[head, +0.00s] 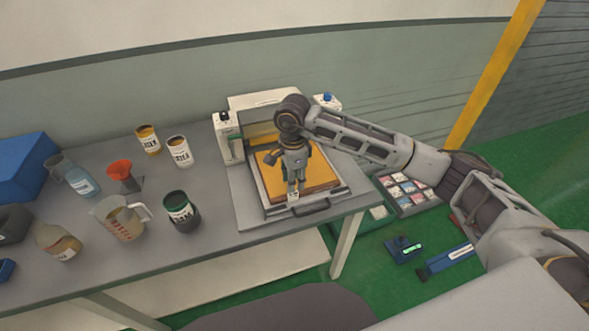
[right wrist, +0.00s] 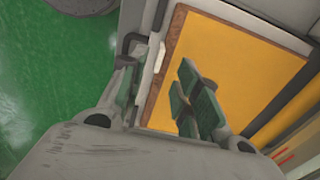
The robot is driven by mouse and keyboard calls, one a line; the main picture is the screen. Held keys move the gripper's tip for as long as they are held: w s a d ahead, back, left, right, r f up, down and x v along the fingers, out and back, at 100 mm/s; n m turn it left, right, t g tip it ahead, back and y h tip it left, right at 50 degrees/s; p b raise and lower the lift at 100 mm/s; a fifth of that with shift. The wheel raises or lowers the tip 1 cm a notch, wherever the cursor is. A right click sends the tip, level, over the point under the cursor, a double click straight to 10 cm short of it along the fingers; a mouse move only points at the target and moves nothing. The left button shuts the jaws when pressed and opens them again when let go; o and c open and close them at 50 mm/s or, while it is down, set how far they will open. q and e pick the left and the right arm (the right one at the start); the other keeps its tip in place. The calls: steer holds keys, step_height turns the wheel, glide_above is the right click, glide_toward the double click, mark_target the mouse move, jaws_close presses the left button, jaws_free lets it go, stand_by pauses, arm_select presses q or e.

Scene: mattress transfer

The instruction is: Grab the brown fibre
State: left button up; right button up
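The brown fibre appears as an orange-yellow sheet with a brown edge, lying flat in the press tray in the head view (head: 318,178). The sheet also fills much of the right wrist view (right wrist: 230,60). My right gripper (head: 295,186) points down over the sheet's front left part and hides some of it. In the right wrist view my right gripper (right wrist: 160,92) has its green-padded fingers apart. One finger is over the sheet, the other beyond its brown edge. Nothing is seen held between them. My left gripper is not in view.
The press tray (head: 250,205) has a dark front handle and white machine parts (head: 228,140) behind it. Left on the grey table (head: 200,235) stand a green-black can (head: 181,213), a beaker (head: 122,222) and several containers. A sample tray (head: 408,192) lies at lower right.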

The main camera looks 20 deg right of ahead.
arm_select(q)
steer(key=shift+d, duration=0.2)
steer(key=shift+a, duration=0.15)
arm_select(e)
steer(key=shift+f, duration=0.15)
steer(key=shift+s+d+f+p, duration=0.1)
steer(key=shift+f+p, duration=0.3)
steer(key=shift+f, duration=1.4)
steer(key=shift+f+p, duration=0.3)
steer(key=shift+f, duration=0.35)
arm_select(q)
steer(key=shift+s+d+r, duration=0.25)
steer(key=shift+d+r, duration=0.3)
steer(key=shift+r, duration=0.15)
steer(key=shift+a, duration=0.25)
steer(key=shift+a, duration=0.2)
arm_select(e)
jaws_close()
